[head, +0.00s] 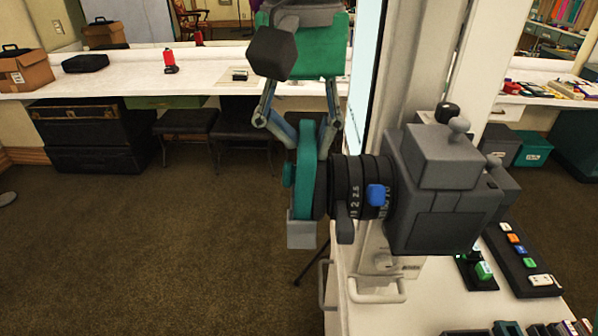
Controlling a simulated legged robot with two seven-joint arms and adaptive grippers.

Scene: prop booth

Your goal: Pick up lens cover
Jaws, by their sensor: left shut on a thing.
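A large grey camera (440,190) stands on the white counter at the right, its dark lens (360,187) with white numbers and a blue knob facing left. The teal lens cover (304,180), seen nearly edge-on, is upright at the lens's front end. It has a small teal knob at its left and a grey block at its lower end. I cannot tell whether the cover touches the lens. My left gripper (306,135) comes down from above with its blue-grey fingers shut on the cover's upper part. My right gripper is not in view.
The white counter (400,312) at lower right holds a dark panel with coloured buttons (520,258) and a small green-topped item (484,270). A post and bright panel rise behind the camera. A long white table (210,62) stands behind. Brown carpet (150,250) is clear at left.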

